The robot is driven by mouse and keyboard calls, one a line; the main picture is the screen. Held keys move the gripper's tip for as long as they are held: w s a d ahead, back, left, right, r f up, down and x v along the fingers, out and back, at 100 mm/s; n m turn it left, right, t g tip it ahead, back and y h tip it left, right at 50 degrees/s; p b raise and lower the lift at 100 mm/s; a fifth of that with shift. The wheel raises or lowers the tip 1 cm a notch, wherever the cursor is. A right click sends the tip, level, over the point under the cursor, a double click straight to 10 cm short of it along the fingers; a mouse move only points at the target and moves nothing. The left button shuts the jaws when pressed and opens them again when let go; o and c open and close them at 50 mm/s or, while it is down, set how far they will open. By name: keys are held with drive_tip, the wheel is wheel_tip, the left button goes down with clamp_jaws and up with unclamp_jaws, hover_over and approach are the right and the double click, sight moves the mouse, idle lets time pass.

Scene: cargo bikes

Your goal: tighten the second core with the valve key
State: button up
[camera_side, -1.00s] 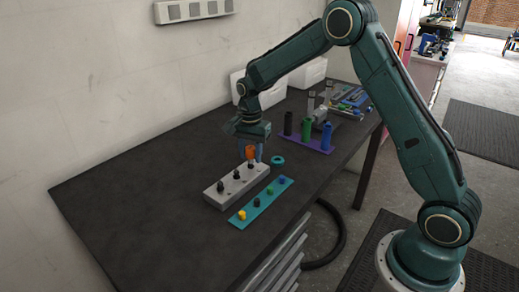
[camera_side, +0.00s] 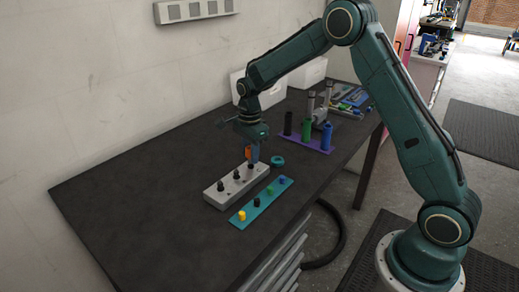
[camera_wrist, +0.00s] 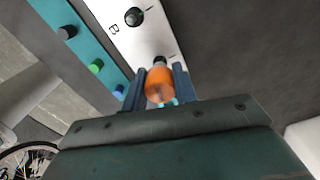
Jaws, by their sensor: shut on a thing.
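My gripper (camera_side: 252,153) is shut on the orange valve key (camera_wrist: 160,86), which stands between the two blue fingers in the wrist view. In the side view the key (camera_side: 248,153) is partly hidden by a finger. It is at the far end of the light grey block (camera_side: 211,197), at the black valve stem (camera_wrist: 159,60) there. I cannot tell whether the key is seated on that stem. Two other black stems stand on the block, a middle one (camera_side: 236,174) and a near one (camera_side: 220,188). The letter B is marked near a stem (camera_wrist: 134,16) in the wrist view.
A teal strip (camera_side: 249,210) with yellow, black, green and blue caps lies along the block. A teal ring (camera_side: 277,161) lies close right of my gripper. A purple rack (camera_side: 318,146) with coloured bottles stands further back. The table's left part is clear.

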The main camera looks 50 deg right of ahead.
drive_tip(key=m, duration=0.6)
drive_tip(key=shift+m, duration=0.4)
drive_tip(key=o, duration=1.1)
drive_tip(key=shift+n, duration=0.4)
drive_tip(key=n, duration=1.1)
